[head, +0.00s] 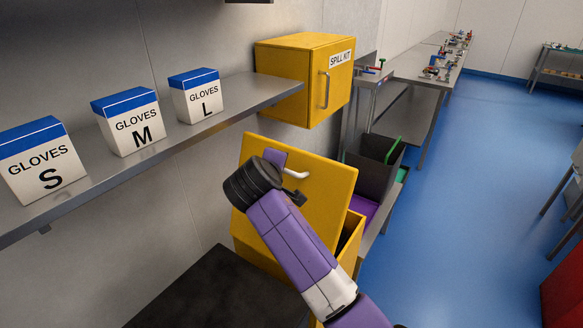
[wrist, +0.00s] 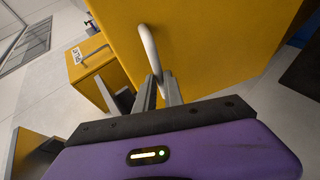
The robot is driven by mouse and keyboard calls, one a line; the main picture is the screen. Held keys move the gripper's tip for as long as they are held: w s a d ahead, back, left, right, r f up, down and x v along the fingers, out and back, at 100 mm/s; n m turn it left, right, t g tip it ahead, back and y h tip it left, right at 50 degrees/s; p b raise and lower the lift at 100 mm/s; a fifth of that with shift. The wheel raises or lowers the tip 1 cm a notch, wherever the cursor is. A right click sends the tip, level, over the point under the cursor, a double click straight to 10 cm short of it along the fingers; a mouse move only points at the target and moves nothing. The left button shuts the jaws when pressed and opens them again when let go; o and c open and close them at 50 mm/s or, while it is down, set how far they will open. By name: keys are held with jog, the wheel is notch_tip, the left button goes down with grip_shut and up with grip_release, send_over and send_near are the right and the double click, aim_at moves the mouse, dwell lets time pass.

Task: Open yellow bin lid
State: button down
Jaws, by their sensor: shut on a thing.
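The yellow bin (head: 350,238) stands against the wall beyond the dark surface. Its yellow lid (head: 325,198) is raised and tilted steeply, with an opening visible at the right. The lid's pale bar handle (head: 296,174) also shows in the wrist view (wrist: 150,48). In the wrist view my gripper (wrist: 164,82) is shut on the handle near its lower end, both fingers close around the bar. In the head view my arm covers part of the lid and bin, and the fingertips are hidden.
A steel shelf (head: 245,100) with several glove boxes runs above left. A yellow spill kit cabinet (head: 290,80) hangs above the bin. A dark open bin (head: 372,168) stands behind it. A black surface (head: 225,292) lies in front. Blue floor (head: 450,210) is clear to the right.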

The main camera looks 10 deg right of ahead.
jog(key=s+a, duration=0.4)
jog(key=shift+s+a+p, duration=0.15)
jog(key=shift+s+p, duration=0.05)
jog(key=shift+p, duration=0.2)
jog(key=shift+f, duration=0.15)
jog(key=c, duration=1.5)
grip_release()
jog(key=shift+o, duration=0.2)
jog(key=b+v, duration=0.1)
jog(key=v, duration=0.6)
jog(key=shift+s, duration=0.35)
jog(key=shift+a, duration=0.15)
